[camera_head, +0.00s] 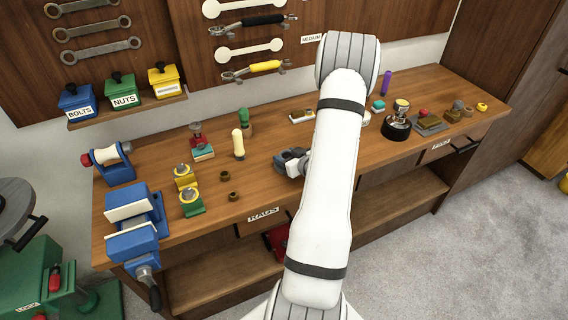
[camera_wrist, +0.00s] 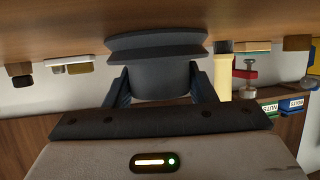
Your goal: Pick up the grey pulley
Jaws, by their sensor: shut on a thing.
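The grey pulley (camera_wrist: 156,49) is a dark grey spool with wide flanges, in the middle of the wrist view. My gripper (camera_wrist: 160,82) is shut on it, with one dark finger on each side of its narrower body. The wrist view is upside down, and the pulley's outer flange is close to the wooden bench top. I cannot tell whether it touches the wood. In the head view my gripper (camera_head: 293,161) is over the bench's front half, partly hidden behind my white arm, and the pulley is hard to make out there.
The wooden bench (camera_head: 262,183) holds a blue vise (camera_head: 132,222) at the left front and small brown nuts (camera_head: 233,196) left of my gripper. A yellow-handled tool (camera_head: 239,144) stands behind them. A black-based item (camera_head: 397,123) stands to the right. A tool board (camera_head: 205,40) hangs behind.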

